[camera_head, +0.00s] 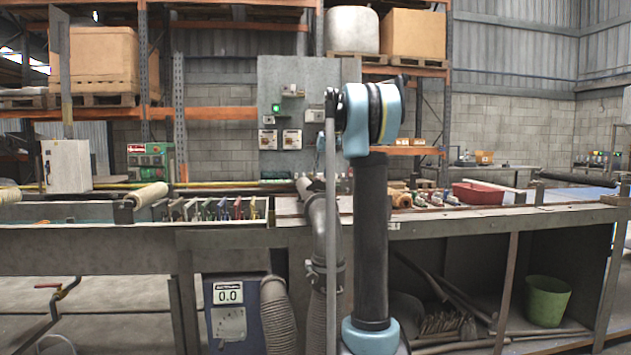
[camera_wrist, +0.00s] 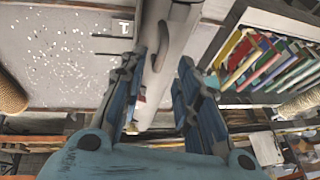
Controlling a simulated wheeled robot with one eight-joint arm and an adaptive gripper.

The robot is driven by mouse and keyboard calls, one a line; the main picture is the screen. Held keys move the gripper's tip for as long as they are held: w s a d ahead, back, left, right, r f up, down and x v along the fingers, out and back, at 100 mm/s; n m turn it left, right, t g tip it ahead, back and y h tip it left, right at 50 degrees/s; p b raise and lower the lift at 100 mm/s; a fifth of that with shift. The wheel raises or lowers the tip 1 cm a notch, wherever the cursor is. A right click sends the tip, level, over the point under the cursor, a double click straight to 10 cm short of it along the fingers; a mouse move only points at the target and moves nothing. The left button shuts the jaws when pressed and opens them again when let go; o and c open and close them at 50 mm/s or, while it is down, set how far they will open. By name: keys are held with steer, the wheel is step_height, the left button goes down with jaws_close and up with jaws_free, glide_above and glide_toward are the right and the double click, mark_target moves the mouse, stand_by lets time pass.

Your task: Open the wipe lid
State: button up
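I cannot pick out a wipe lid or a wipe container in either view. My gripper (camera_wrist: 163,68) shows in the wrist view with its two blue fingers spread apart. A grey pipe (camera_wrist: 160,100) shows in the gap between the fingers; I cannot tell its distance, and nothing looks clamped. In the head view my arm stands upright in the middle, and my gripper is hidden there.
A long workbench (camera_head: 120,238) crosses the head view, with a row of coloured plates (camera_head: 215,209) and a red tray (camera_head: 480,193) on it. A grey duct (camera_head: 322,235) stands close to my arm. A green bucket (camera_head: 545,300) sits below.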

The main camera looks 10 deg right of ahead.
steer(key=shift+x, duration=1.85)
